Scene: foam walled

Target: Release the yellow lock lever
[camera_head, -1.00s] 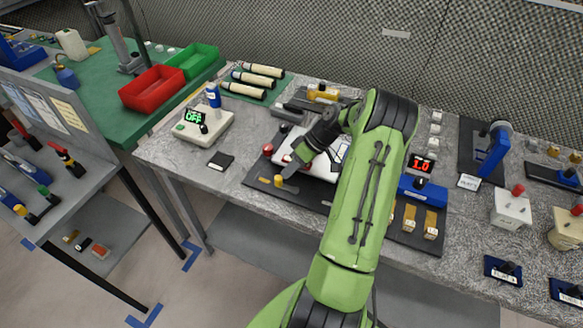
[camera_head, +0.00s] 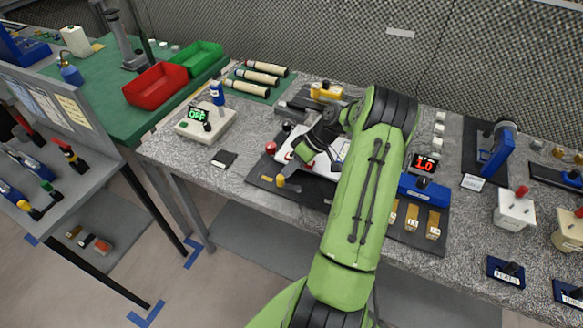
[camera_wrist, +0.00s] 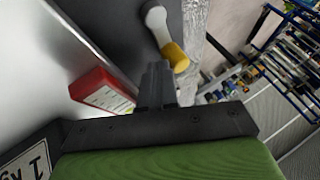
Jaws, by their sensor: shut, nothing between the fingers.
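The yellow lock lever shows in the wrist view as a pale arm with a yellow end (camera_wrist: 175,57), on a dark plate. In the head view its yellow end (camera_head: 280,181) stands at the front left of the dark board (camera_head: 262,170). My gripper (camera_wrist: 157,78) is shut and empty, its dark fingertips just left of the yellow end in the wrist view. I cannot tell whether they touch it. In the head view my gripper (camera_head: 299,155) is above the board, behind and right of the yellow end, partly hidden by my arm.
A red block with a white label (camera_wrist: 101,92) is left of my fingers. A white panel (camera_head: 322,166) lies on the board beside my gripper. The bench edge is close in front.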

